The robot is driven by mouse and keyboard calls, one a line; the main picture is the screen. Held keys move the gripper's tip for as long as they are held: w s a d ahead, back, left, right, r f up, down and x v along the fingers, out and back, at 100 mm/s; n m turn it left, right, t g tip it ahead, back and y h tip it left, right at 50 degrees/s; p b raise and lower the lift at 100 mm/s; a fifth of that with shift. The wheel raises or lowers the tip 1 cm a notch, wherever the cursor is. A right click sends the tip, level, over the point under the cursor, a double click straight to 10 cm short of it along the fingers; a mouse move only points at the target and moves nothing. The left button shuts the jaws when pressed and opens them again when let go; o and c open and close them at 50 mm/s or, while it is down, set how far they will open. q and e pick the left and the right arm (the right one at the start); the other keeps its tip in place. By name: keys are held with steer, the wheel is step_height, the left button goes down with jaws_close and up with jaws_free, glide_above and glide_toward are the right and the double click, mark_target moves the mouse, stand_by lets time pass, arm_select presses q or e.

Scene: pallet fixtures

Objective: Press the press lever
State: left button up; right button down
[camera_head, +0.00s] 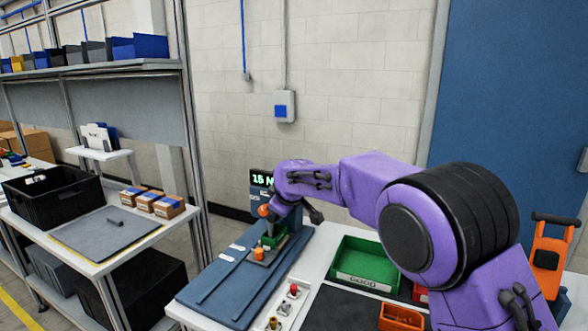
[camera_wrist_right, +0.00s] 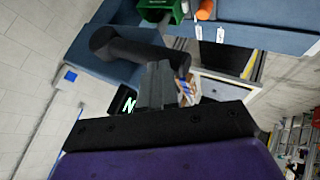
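The press stands on a blue board (camera_head: 225,284) on the bench, with a green part (camera_head: 272,241) and an orange piece (camera_head: 259,254) low on it. An orange ball knob (camera_head: 263,211) shows at its upper left, beside my right gripper (camera_head: 282,212). A dark rounded bar (camera_head: 314,214) sticks out to the right; it appears as a thick black bar (camera_wrist_right: 130,48) in the wrist view, just beyond my fingers (camera_wrist_right: 157,78). The fingers look closed together with nothing seen between them. Contact with the lever cannot be told. My left gripper is out of view.
A green bin (camera_head: 366,262), an orange bin (camera_head: 401,318) and small coloured parts (camera_head: 288,299) lie right of the board. A side table (camera_head: 110,232) with a black crate (camera_head: 52,195) and small boxes (camera_head: 155,203) stands left. A screen (camera_head: 261,181) is behind the press.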

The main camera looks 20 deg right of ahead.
steer(key=shift+a+f, duration=0.25)
steer(key=shift+f, duration=0.7)
steer(key=shift+s+f, duration=0.15)
steer(key=d+v, duration=0.1)
steer(key=v, duration=1.2)
steer(key=shift+a+r, duration=0.3)
steer(key=shift+r, duration=0.25)
steer(key=shift+a, duration=0.1)
